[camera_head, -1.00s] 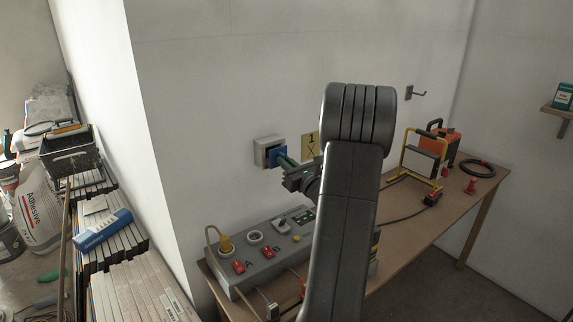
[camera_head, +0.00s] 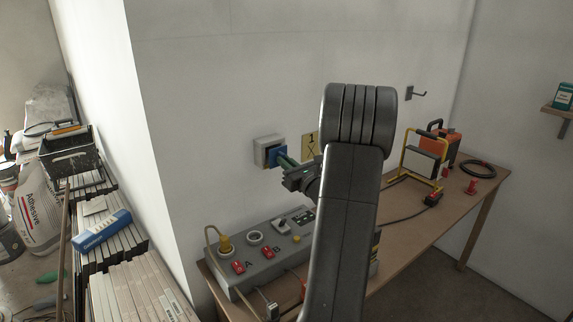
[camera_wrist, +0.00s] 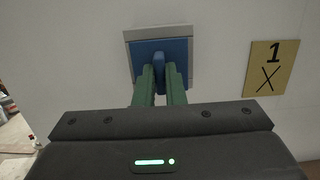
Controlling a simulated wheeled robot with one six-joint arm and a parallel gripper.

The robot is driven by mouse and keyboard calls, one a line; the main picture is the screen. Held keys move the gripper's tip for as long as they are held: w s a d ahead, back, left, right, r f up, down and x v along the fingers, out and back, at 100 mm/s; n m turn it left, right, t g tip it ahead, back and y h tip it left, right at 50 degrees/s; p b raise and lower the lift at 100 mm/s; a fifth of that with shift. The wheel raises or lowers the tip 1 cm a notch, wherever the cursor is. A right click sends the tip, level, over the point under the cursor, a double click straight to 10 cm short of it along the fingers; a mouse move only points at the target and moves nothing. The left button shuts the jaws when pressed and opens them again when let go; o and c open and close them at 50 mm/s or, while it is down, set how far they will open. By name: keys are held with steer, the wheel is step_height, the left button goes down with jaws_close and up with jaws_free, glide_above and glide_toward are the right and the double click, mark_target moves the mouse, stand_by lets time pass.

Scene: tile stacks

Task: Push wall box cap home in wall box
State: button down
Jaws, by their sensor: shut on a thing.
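The wall box (camera_head: 262,150) is a grey square housing on the white wall, and its frame also shows in the wrist view (camera_wrist: 190,34). The blue wall box cap (camera_head: 277,156) sits at the front of the box. In the wrist view the blue cap (camera_wrist: 178,48) fills most of the opening inside the frame. My gripper (camera_head: 283,160) has green fingers, shut on the cap's raised blue grip; the fingers also show in the wrist view (camera_wrist: 160,78). How deep the cap sits is hard to tell from these views.
A yellow sign (camera_head: 310,146) marked 1 and X is on the wall right of the box. Below stands a grey panel (camera_head: 262,262) with red switches and a yellow plug on the wooden bench (camera_head: 464,207). An orange case (camera_head: 446,146) and yellow-framed lamp stand farther right.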

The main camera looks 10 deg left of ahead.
steer(key=shift+x, duration=1.2)
stand_by(0.3)
steer(key=shift+f, duration=0.2)
steer(key=c, duration=1.4)
jaws_free()
steer(key=shift+c, duration=0.2)
steer(key=r+b+v, duration=0.1)
steer(key=b+v, duration=0.1)
steer(key=v, duration=0.4)
steer(key=shift+f, duration=0.45)
steer(key=shift+d, duration=0.1)
steer(key=b+v, duration=0.3)
steer(key=v, duration=1)
steer(key=shift+s+d, duration=0.25)
